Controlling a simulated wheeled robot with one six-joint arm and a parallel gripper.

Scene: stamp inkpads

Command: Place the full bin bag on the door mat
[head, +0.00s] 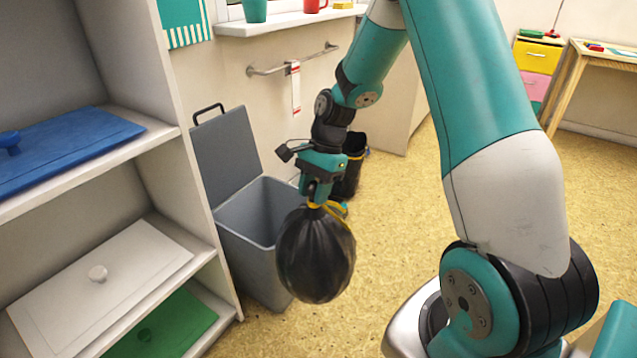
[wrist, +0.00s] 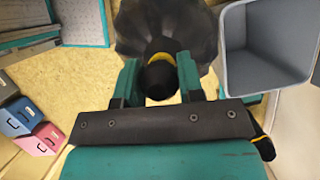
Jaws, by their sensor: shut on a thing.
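The full bin bag (head: 316,255) is black and round, with a yellow tie at its gathered neck. My gripper (head: 318,195) is shut on the neck, and the bag hangs below it in front of the grey bin. In the wrist view the bag (wrist: 190,25) shows beyond the fingers, with its dark neck tuft between the fingertips (wrist: 159,82). The door mat cannot be made out in either view.
The grey bin (head: 262,215) stands open and looks empty, its lid (head: 226,148) raised at the back. A shelf unit (head: 150,140) with coloured lids is at left. A dark container (head: 350,170) stands behind my gripper. Speckled floor (head: 400,210) is clear in the middle.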

